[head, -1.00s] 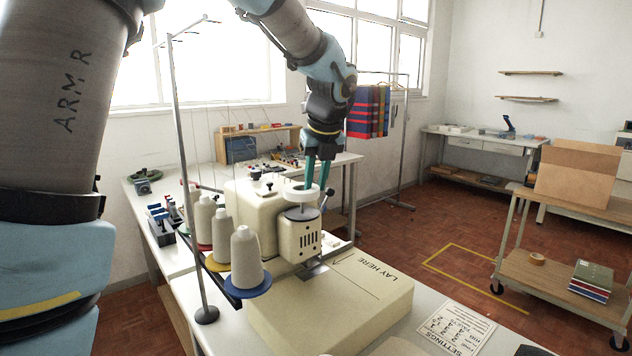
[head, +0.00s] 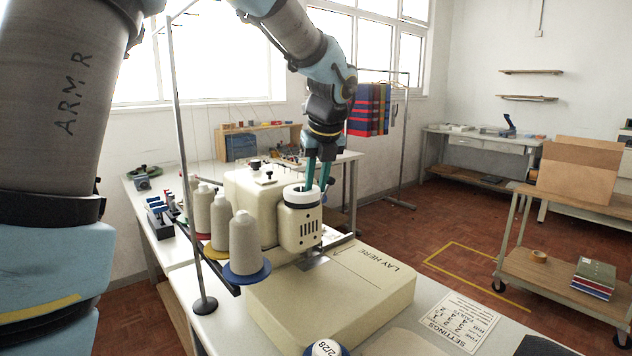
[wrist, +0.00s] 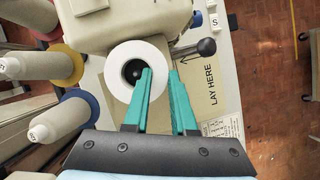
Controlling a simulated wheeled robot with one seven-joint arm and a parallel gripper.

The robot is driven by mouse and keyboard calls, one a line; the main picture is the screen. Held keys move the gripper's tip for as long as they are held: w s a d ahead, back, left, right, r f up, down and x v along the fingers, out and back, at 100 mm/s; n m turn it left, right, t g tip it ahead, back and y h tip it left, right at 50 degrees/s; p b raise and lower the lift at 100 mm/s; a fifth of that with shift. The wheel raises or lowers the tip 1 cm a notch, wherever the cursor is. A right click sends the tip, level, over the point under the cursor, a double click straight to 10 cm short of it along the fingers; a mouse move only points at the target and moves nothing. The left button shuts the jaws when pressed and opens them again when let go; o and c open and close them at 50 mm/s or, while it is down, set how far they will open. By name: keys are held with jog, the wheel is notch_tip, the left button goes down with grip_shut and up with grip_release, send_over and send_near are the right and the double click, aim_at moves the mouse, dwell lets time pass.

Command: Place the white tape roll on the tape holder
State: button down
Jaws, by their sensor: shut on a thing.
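The white tape roll (head: 302,196) sits flat and low at the top of the cream machine head (head: 300,228). In the wrist view the roll (wrist: 120,88) is seen from above, with a dark centre hole. My gripper (head: 317,187) reaches down from above with teal fingers. In the wrist view my gripper (wrist: 159,74) has one finger in the roll's hole and the other outside its right rim, shut on the roll's wall. The tape holder is mostly hidden under the roll. A small dark round part shows inside the hole; I cannot tell whether the roll rests fully on the holder.
Thread cones (head: 245,245) on coloured discs and a thin upright pole (head: 183,180) stand left of the machine. A black-knobbed lever (wrist: 206,47) lies close right of the fingers. The LAY HERE bed (head: 345,285) in front is clear. A cart (head: 550,270) stands far right.

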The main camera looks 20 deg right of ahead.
jog(key=shift+f, duration=0.45)
jog(key=c, duration=0.6)
grip_release()
jog(key=shift+c, duration=0.2)
